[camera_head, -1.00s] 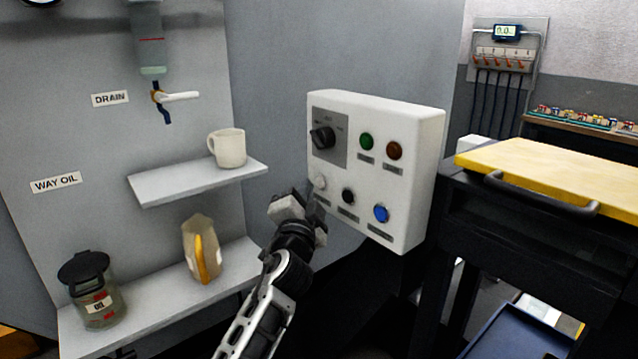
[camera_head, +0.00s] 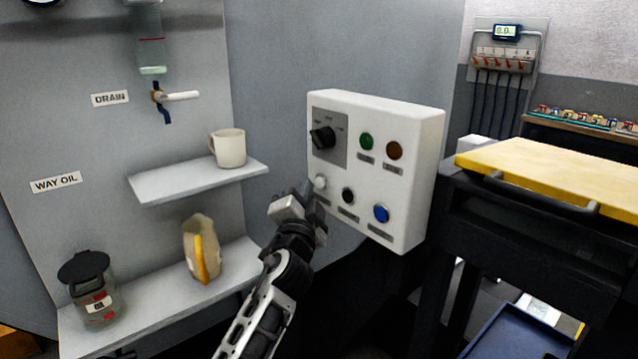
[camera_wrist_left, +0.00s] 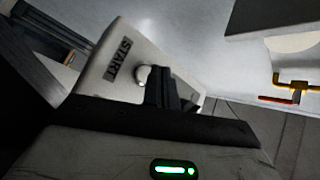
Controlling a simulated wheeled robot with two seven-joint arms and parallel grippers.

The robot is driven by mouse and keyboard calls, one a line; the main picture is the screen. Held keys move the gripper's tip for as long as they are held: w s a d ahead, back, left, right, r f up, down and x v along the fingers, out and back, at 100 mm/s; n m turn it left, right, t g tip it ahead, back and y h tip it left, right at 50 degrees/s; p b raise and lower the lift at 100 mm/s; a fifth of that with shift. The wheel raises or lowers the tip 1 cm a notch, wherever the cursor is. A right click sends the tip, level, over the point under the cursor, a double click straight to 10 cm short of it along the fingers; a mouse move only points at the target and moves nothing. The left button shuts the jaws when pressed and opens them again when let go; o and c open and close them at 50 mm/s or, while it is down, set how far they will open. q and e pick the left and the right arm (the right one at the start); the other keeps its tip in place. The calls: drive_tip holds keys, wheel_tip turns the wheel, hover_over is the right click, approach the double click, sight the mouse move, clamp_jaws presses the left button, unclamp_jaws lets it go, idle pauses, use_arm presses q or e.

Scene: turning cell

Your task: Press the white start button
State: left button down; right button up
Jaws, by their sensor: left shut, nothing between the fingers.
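The white start button (camera_head: 320,182) is at the lower left of the white control panel (camera_head: 425,150). It also shows in the left wrist view (camera_wrist_left: 142,75), beside the START label (camera_wrist_left: 118,60). My left gripper (camera_head: 305,193) is shut and empty, with its tips close to the lower left of the button. In the left wrist view the closed fingers (camera_wrist_left: 163,82) lie right beside the button and overlap its edge. I cannot tell whether they touch it. My right gripper is not in view.
The panel also has a black selector knob (camera_head: 323,137), a green button (camera_head: 366,141), a brown button (camera_head: 394,151), a black button (camera_head: 347,195) and a blue button (camera_head: 381,213). Left are shelves with a mug (camera_head: 228,149) and an oil jar (camera_head: 92,290). A black cart (camera_head: 530,230) stands right.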

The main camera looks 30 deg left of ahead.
use_arm(q)
drive_tip(key=shift+w+d, duration=0.1)
drive_tip(key=shift+w, duration=0.05)
drive_tip(key=shift+w+d, duration=0.1)
drive_tip(key=shift+w, duration=0.15)
